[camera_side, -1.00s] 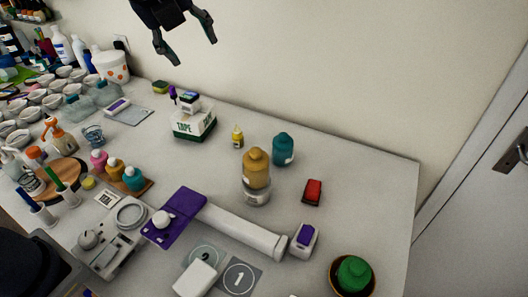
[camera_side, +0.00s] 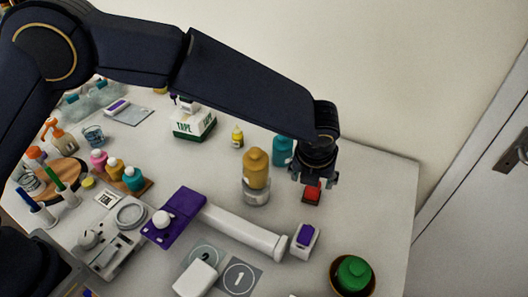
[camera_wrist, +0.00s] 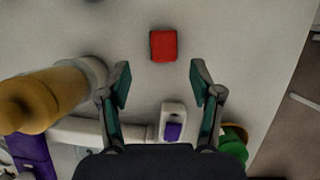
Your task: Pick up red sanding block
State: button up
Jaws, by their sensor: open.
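The red sanding block (camera_side: 312,194) lies on the white table near its right side. In the side view my gripper (camera_side: 314,182) is right above it and hides its far part. In the wrist view the whole red block (camera_wrist: 163,45) shows beyond and between my fingertips. My open gripper (camera_wrist: 160,80) has its two fingers apart with nothing between them. The fingers look clear of the block, and I cannot tell the exact height above it.
A tan bottle (camera_side: 256,168) and a teal bottle (camera_side: 282,150) stand left of the block. A white-and-purple block (camera_side: 304,240), a white tube (camera_side: 240,231) and a green object in a bowl (camera_side: 354,273) lie nearer. The table right of the block is clear.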

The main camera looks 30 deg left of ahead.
aim_at(313, 191)
jog(key=x, duration=0.7)
jog(key=shift+w+d, duration=0.15)
jog(key=shift+d, duration=0.1)
grip_shut()
jog(key=shift+r, duration=0.15)
